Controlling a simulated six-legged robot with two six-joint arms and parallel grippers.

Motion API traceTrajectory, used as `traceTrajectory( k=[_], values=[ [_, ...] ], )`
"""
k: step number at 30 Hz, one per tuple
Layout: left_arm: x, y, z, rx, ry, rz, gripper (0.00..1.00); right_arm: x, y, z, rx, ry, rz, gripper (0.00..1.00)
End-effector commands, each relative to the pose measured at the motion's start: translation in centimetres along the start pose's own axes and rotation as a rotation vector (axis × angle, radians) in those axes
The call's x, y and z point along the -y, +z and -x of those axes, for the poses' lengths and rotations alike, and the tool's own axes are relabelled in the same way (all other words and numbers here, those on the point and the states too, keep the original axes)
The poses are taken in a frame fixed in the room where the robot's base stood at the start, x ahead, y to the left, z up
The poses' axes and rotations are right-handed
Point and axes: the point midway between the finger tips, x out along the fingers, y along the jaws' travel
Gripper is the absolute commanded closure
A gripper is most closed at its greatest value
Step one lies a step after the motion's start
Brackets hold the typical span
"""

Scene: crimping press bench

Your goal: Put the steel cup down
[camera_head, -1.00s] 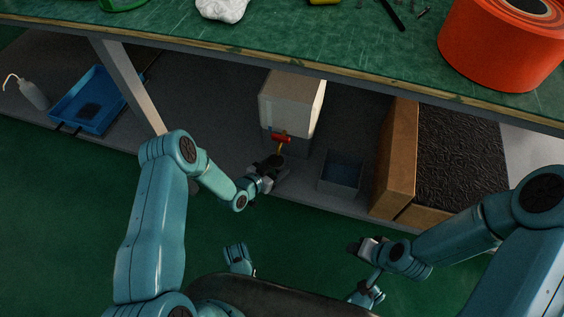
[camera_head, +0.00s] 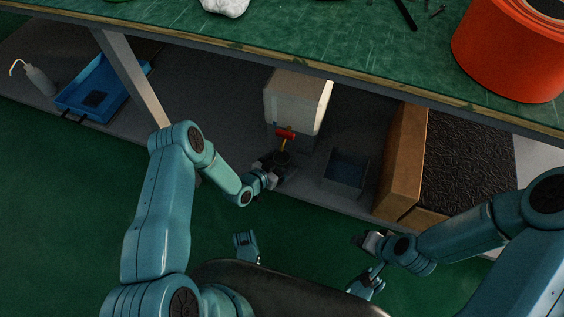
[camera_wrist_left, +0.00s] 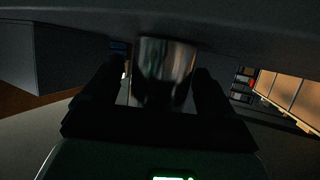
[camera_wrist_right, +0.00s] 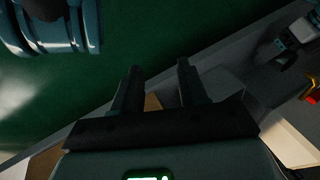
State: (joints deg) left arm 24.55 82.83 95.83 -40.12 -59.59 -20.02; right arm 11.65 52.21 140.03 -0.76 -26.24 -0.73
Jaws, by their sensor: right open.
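The steel cup (camera_wrist_left: 165,70) shows in the left wrist view as a shiny metal wall, upright between the two dark fingers of my left gripper (camera_wrist_left: 158,90). A light strip shows between the left finger and the cup. I cannot tell whether the fingers press on it; its base is hidden. In the head view, my left gripper (camera_head: 270,179) is at the cup (camera_head: 283,158), which looks dark, just below the tap of the white container. I cannot tell whether the cup touches the surface under it. My right gripper (camera_head: 364,240) is open and empty, low at the right, also in the right wrist view (camera_wrist_right: 158,85).
The white container (camera_head: 297,100) with a red-handled tap (camera_head: 286,134) stands on the low shelf. A grey bin (camera_head: 345,175) and a cardboard box (camera_head: 400,160) are to its right. A blue tray (camera_head: 75,105) and a white bottle (camera_head: 40,80) are at left. The green bench top (camera_head: 300,40) overhangs.

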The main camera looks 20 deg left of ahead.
Motion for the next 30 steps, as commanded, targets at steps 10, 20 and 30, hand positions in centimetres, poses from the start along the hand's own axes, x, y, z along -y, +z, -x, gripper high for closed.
traceTrajectory(
  k=[10,20,30],
  values=[
    [0.1,-0.9,2.0,0.003,-0.001,0.004,0.13,0.5,0.4,1.5,0.020,0.001,-0.005,0.57],
    [0.1,-0.8,9.4,0.003,-0.002,0.004,0.13,1.7,2.4,5.1,0.109,0.004,-0.024,0.57],
    [0.1,-0.5,11.9,0.000,0.000,-0.001,0.13,1.9,3.2,5.9,0.140,0.005,-0.031,0.57]
  ],
)
